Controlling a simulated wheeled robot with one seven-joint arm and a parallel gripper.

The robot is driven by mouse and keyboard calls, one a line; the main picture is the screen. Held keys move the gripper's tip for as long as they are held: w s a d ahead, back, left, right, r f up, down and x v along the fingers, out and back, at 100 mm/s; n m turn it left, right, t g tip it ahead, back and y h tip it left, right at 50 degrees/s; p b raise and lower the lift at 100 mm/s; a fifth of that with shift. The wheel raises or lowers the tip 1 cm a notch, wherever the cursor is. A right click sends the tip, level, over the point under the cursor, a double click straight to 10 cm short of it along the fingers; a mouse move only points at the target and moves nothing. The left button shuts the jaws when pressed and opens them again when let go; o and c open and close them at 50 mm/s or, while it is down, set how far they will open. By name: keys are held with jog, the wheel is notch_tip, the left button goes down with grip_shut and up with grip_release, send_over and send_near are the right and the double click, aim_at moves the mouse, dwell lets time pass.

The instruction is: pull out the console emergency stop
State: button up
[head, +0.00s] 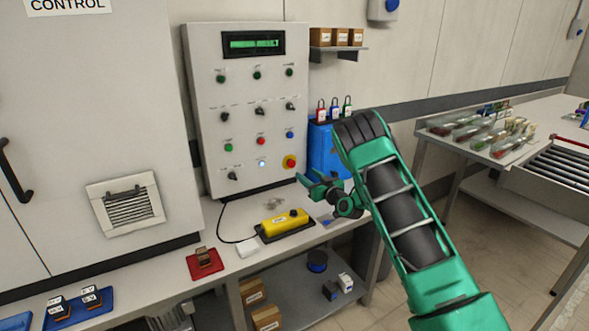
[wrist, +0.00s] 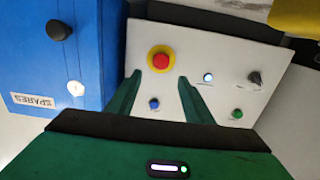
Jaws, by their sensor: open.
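The console emergency stop is a red mushroom button on a yellow ring (head: 290,161), low on the right of the grey console (head: 215,110). In the wrist view the red button (wrist: 162,59) faces the camera, its yellow ring around it. My gripper (head: 304,179) is in front of the console's lower right, just below and right of the button in the head view. In the wrist view my green fingers (wrist: 161,82) are apart with nothing between them.
A blue SPARES box (wrist: 60,60) stands beside the console, with padlocks (head: 334,108) above it. A lit white button (wrist: 208,77), a blue button (wrist: 154,103), a green button and a black knob (wrist: 254,78) are near the stop. A yellow pendant (head: 283,223) lies on the bench.

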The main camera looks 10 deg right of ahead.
aim_at(293, 164)
jog(key=x, duration=1.1)
jog(key=shift+f, duration=0.15)
